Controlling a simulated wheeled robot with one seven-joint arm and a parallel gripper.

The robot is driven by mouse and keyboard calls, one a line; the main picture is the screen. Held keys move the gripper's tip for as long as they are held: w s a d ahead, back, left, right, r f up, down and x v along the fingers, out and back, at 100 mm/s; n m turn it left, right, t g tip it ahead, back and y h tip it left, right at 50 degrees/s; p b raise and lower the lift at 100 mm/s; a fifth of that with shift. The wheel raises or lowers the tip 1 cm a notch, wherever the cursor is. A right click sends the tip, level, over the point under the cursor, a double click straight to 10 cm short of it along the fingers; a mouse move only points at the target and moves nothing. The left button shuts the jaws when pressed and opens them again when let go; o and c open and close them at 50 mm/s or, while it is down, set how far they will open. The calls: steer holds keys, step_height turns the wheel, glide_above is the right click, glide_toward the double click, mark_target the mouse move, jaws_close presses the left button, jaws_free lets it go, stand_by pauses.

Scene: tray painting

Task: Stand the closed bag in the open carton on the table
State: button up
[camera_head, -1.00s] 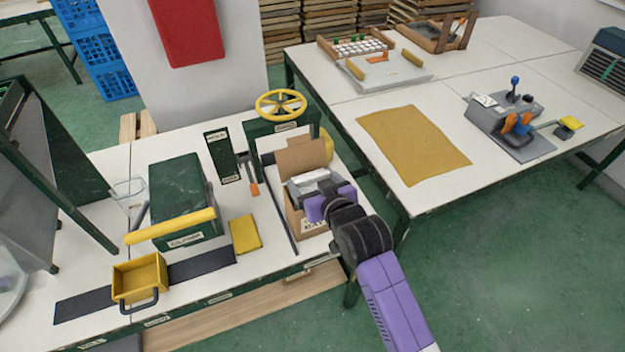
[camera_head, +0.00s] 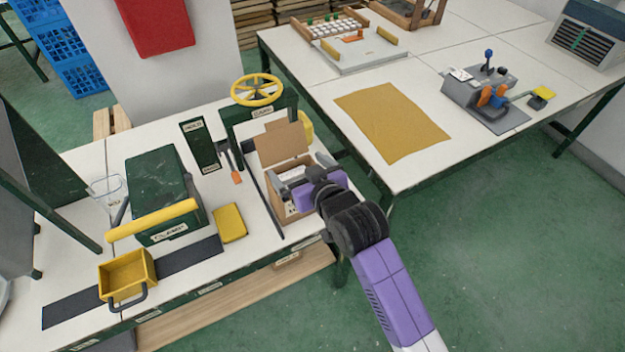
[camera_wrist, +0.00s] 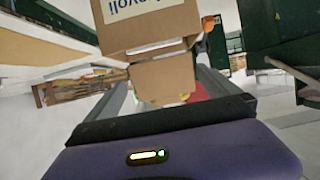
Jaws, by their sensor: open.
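The open carton (camera_head: 284,148) stands on the near left table, its brown back flap raised. A white shape (camera_head: 292,174) shows in its mouth and may be the bag's top; my gripper partly covers it, so I cannot tell whether the bag stands upright. My gripper (camera_head: 301,177) is open at the carton's right side, its grey fingers near the rim. In the wrist view, a brown box face with inverted lettering, apparently the carton (camera_wrist: 150,25), fills the top middle, beyond the open fingers of my gripper (camera_wrist: 163,85).
A green box with a yellow bar (camera_head: 155,205), a yellow block (camera_head: 229,222) and a yellow bin (camera_head: 127,275) stand left of the carton. A yellow handwheel (camera_head: 257,90) stands behind it. The right table holds an ochre sheet (camera_head: 390,120). Green floor between is clear.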

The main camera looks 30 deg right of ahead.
steer(key=v, duration=0.8)
steer(key=shift+s+r+b, duration=0.15)
steer(key=shift+s+b, duration=0.1)
steer(key=shift+b, duration=0.05)
steer(key=s+f, duration=0.4)
steer(key=s, duration=0.4)
steer(key=s+r, duration=0.2)
steer(key=s, duration=1)
steer(key=s+r+t, duration=0.1)
steer(key=s+r, duration=0.1)
steer(key=s, duration=1)
steer(key=shift+s+r, duration=0.3)
steer(key=shift+r, duration=0.05)
